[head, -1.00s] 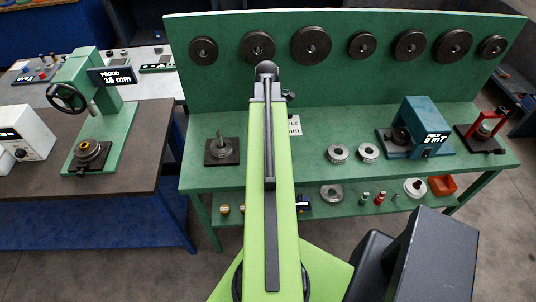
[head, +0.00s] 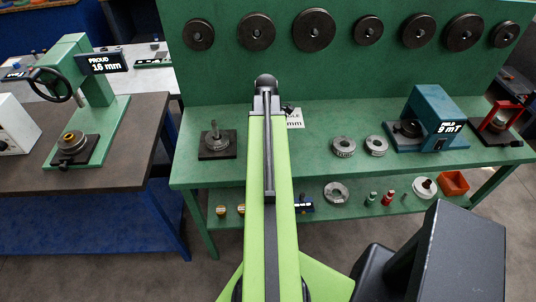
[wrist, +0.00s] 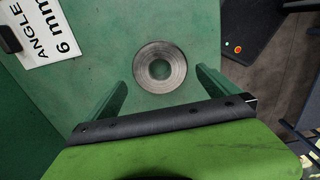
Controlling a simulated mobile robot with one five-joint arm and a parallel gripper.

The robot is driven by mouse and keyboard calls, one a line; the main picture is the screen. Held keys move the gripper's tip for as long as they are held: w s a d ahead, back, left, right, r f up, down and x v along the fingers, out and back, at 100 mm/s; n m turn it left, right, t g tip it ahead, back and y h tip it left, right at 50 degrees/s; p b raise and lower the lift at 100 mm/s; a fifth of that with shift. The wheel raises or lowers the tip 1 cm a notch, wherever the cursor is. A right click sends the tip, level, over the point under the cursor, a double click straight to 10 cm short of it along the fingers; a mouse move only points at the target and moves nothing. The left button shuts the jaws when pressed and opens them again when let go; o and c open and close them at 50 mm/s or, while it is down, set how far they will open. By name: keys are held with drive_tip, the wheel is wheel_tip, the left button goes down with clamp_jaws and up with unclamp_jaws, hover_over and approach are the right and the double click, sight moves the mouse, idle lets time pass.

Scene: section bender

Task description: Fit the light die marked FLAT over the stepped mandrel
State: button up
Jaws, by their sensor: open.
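Two light grey ring dies (head: 343,147) (head: 376,145) lie side by side on the green bench in the head view. Their markings are too small to read, so I cannot tell which says FLAT. An upright post on a round foot and dark square plate (head: 216,142), possibly the stepped mandrel, stands bare at the bench's left. My gripper (wrist: 160,80) is open in the wrist view, with nothing held. A grey ring (wrist: 160,67) shows beyond and between its fingers, apart from them; I cannot tell which ring it is. In the head view my arm hides the gripper.
Several dark discs (head: 314,30) hang on the green back panel. A blue-green device reading mT (head: 430,118) and a red-framed fixture (head: 497,128) stand right. A green press (head: 92,105) stands on the left table. Another ring (head: 336,192) and an orange bin (head: 453,183) are on the lower shelf.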

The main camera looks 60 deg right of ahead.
wheel_tip(320, 180, down, 5)
drive_tip(key=b, duration=0.5)
drive_tip(key=shift+s+d+f, duration=0.1)
drive_tip(key=shift+f, duration=0.05)
drive_tip(key=shift+r, duration=0.2)
drive_tip(key=shift+c, duration=0.4)
drive_tip(key=c, duration=1.7)
